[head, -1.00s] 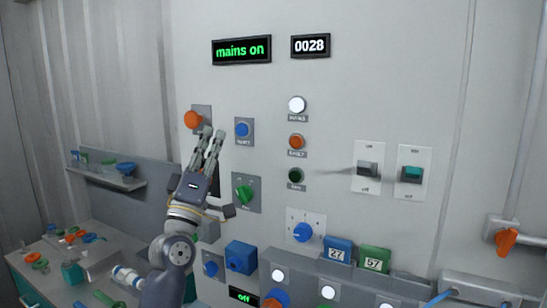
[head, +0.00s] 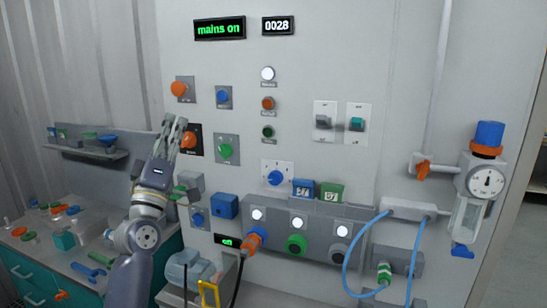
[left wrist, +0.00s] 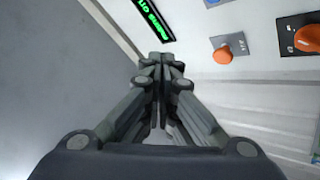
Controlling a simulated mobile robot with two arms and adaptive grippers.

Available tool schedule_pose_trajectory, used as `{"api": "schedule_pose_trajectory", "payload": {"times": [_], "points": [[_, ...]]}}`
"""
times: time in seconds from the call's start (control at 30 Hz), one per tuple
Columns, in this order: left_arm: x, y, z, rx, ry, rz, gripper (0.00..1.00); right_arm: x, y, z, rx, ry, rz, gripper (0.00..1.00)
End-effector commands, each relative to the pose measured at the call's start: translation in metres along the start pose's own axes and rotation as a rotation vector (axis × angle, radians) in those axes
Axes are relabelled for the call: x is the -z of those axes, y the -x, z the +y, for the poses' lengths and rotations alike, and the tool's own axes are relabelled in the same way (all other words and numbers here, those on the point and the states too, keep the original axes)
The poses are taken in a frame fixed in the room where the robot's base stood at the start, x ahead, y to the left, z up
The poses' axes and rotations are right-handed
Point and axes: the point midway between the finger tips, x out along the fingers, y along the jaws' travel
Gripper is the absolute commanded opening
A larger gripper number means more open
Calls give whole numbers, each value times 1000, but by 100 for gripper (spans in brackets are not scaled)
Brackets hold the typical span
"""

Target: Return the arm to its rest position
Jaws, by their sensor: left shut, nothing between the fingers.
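My left arm (head: 140,235) rises from the bottom left in the head view. My left gripper (head: 175,124) is shut and empty, pointing up in front of the control panel. Its fingers lie just left of an orange knob on a black plate (head: 189,140). In the left wrist view the shut fingers (left wrist: 162,62) point at the panel with nothing between them. No right arm or gripper shows.
The panel carries a "mains on" display (head: 219,29), a green knob (head: 225,151), switches (head: 324,121) and a socket strip (head: 330,235). A cluttered bench (head: 30,235) and a small shelf (head: 85,150) stand left. A gauge unit (head: 486,182) hangs right.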

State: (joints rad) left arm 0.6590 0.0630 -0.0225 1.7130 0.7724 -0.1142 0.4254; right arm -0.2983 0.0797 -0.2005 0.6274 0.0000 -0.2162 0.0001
Motion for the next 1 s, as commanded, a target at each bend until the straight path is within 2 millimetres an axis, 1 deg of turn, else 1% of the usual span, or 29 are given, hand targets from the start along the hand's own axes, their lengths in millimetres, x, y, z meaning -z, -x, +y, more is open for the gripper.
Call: {"api": "schedule_pose_trajectory", "payload": {"times": [0.03,0.17,0.27,0.37,0.47,0.57,0.6,0.67,0.7,0.77,0.8,0.87,0.9,0.97,1.0], "points": [[-8,5,-14,25,-9,-14,0,-1,-1,0,0,0,-2,40],[-24,16,-42,78,-38,-45,0,-2,-2,0,0,0,-4,40],[-40,28,-70,130,-66,-76,0,0,-4,1,-1,0,-3,40],[-59,46,-102,189,-97,-115,0,0,-6,1,-1,0,-3,40],[-83,71,-141,262,-137,-168,0,-4,-8,0,-1,0,-9,40],[-113,110,-190,353,-188,-240,0,-9,-10,-1,0,0,-16,40],[-126,130,-211,394,-211,-276,0,-11,-11,-1,1,-1,-19,40],[-144,160,-241,451,-245,-329,0,-12,-13,-1,1,-1,-21,40],[-156,182,-259,488,-268,-366,0,-12,-14,-1,1,-1,-21,40],[-174,216,-285,541,-301,-424,0,-12,-15,-1,1,-1,-20,40],[-185,240,-301,575,-321,-463,0,-12,-16,-1,1,-1,-19,40],[-200,278,-324,624,-353,-525,0,-11,-18,-1,0,-1,-18,40],[-210,304,-337,657,-373,-566,0,-10,-19,-1,0,-1,-17,40],[-223,344,-356,702,-401,-630,0,-10,-20,-1,0,-1,-16,40],[-232,372,-367,731,-421,-674,0,-10,-21,-1,0,-1,-15,40]]}}
